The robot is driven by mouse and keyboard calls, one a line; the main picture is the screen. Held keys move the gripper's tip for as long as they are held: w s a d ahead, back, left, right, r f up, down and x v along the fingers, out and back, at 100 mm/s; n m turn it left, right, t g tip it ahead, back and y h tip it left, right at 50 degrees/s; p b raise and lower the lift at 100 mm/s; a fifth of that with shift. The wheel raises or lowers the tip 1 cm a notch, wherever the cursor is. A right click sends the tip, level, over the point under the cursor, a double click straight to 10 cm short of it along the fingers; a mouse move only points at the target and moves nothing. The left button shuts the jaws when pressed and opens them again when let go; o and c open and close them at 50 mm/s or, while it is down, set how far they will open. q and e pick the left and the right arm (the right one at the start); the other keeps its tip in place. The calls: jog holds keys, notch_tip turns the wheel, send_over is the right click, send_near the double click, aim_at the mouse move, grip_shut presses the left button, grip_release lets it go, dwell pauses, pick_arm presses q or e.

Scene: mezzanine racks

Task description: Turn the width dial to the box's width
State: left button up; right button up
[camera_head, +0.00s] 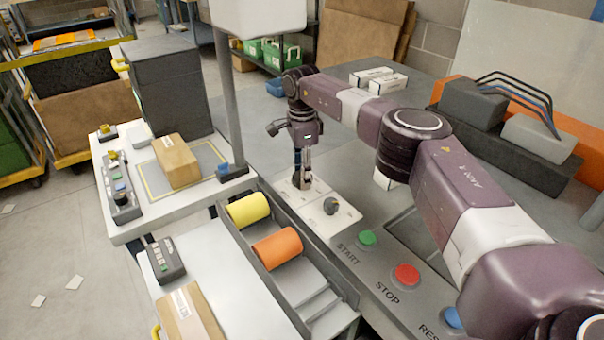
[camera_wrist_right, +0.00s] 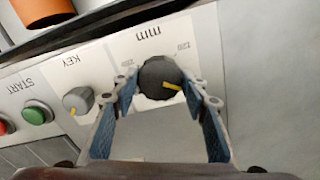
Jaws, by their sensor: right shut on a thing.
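The width dial (camera_wrist_right: 158,72) is a dark round knob with a yellow pointer mark, on a white plate marked "mm" in the right wrist view. The mark points to the lower right in that view. My right gripper (camera_wrist_right: 160,84) is shut on the dial, one blue-padded finger on each side. In the head view the right gripper (camera_head: 302,179) reaches down onto the panel and largely hides the dial. A brown box (camera_head: 176,161) with a white label sits on the white surface at the left, inside a yellow outline. My left gripper is not in view.
A KEY knob (camera_head: 331,206) stands close beside the dial. A green START button (camera_head: 366,238) and red STOP button (camera_head: 406,275) lie nearer on the panel. A tray holds a yellow roll (camera_head: 248,209) and an orange roll (camera_head: 277,249). Another box (camera_head: 188,314) lies at the front.

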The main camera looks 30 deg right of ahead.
jog(key=shift+r+n, duration=0.1)
jog(key=shift+n, duration=0.4)
jog(key=shift+w, duration=0.1)
jog(key=o, duration=1.2)
jog(key=shift+c, duration=0.2)
notch_tip(320, 180, up, 12)
